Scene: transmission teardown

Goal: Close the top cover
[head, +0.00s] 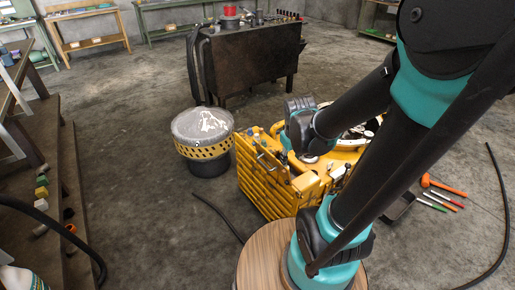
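A yellow transmission housing (272,186) with a ribbed side stands on the floor in the middle of the head view. Its top shows a curved yellow rim and metal parts, partly hidden behind my arm. I cannot tell which part is the top cover, or whether it is open. My gripper (306,154) is at the end of my arm, over the housing's upper left part. Its fingers are mostly hidden by the wrist, so neither their opening nor any contact with the housing shows clearly.
A round drum (203,150) with a grey lid and yellow perforated band stands left of the housing. A dark workbench (246,62) is behind. Tools, including an orange-handled one (444,186), lie at right. Black hoses lie on the floor. Shelving (50,190) lines the left side.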

